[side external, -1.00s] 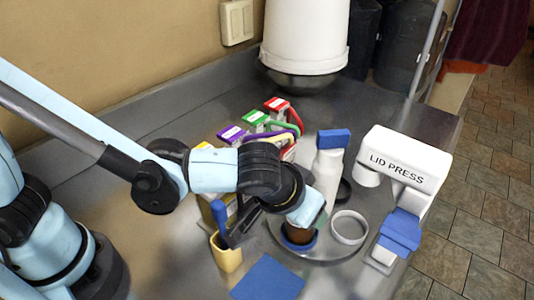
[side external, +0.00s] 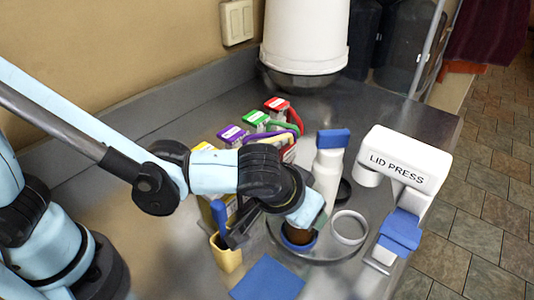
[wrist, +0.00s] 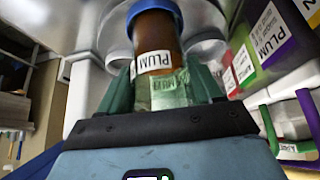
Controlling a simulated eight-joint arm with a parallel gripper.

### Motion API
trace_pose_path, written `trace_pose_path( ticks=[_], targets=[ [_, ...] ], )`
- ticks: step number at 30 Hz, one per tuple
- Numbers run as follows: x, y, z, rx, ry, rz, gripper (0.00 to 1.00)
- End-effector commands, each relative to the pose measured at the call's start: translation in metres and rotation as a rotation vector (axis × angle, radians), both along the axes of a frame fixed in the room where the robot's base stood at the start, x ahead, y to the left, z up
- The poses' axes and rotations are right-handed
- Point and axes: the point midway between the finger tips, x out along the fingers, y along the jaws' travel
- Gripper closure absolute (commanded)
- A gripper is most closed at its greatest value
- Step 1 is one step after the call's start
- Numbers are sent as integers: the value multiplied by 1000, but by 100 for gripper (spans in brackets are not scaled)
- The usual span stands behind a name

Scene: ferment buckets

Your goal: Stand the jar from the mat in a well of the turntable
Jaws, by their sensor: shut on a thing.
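The jar (side external: 297,235) is brown, with its foot at the blue-rimmed well (side external: 312,243) of the grey turntable (side external: 325,258). In the wrist view the jar (wrist: 155,38) carries a white PLUM label, and its far end meets the blue ring (wrist: 133,14). I cannot tell whether it rests on the well's floor. My gripper (side external: 306,212) is shut on the jar; its green fingers (wrist: 165,90) flank it in the wrist view. The blue mat (side external: 268,279) is bare.
A white bottle with a blue cap (side external: 331,150) stands close behind my gripper. An empty white ring (side external: 349,227) and a dark ring (side external: 343,190) are beside it. The lid press (side external: 398,170) is at right. Coloured-lidded boxes (side external: 232,133) and a yellow cup (side external: 226,254) stand left.

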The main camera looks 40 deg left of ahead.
Motion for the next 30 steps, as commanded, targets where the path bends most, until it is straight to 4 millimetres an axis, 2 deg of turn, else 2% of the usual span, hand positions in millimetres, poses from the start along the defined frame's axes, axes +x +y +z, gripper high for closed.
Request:
trace_pose_path(
  ticks=[10, 11, 16, 22, 24, 30],
  targets=[
    [0, 0, 0, 0, -1, 0, 82],
    [0, 0, 0, 0, -1, 0, 31],
    [0, 0, 0, 0, -1, 0, 6],
    [0, 0, 0, 0, 0, 0, 6],
    [0, 0, -1, 0, 0, 0, 0],
    [0, 0, 0, 0, 0, 0, 0]
  ],
)
